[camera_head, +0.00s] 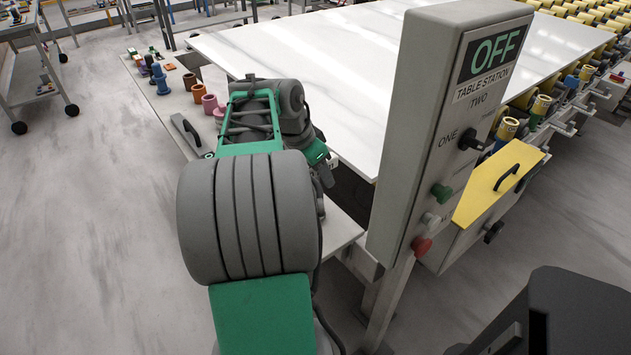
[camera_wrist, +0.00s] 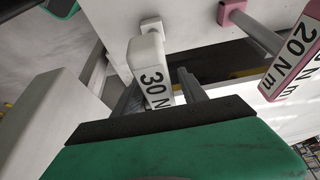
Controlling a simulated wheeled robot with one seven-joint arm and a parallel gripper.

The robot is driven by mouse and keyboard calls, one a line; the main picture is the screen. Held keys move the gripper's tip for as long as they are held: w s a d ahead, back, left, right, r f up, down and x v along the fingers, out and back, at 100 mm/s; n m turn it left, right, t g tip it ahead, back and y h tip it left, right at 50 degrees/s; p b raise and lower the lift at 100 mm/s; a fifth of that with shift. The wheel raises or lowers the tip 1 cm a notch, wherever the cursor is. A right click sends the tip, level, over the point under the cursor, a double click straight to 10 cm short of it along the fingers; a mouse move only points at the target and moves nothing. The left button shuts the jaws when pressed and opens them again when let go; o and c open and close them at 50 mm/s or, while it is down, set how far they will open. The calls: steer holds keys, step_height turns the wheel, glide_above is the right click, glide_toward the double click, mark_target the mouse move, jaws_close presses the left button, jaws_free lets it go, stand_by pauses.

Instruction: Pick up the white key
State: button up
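The white key (camera_wrist: 147,60), a T-shaped tool marked "30 N", stands in the middle of the wrist view. My gripper (camera_wrist: 160,92) is open, with one grey finger on each side of the key's labelled handle. Dark space shows between the handle and the right finger. I cannot tell whether the left finger touches it. The lower part of the handle is hidden behind my green gripper body. In the head view my arm hides the key, and the fingers cannot be made out.
A pink key (camera_wrist: 290,62) marked "20 N m" is close on the right in the wrist view. In the head view a control post (camera_head: 405,150) reading "OFF" stands right of my arm. A white slab (camera_head: 330,75) lies behind, and several coloured parts stand on the side shelf (camera_head: 160,105).

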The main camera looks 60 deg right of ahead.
jaws_close()
stand_by(0.3)
stand_by(0.9)
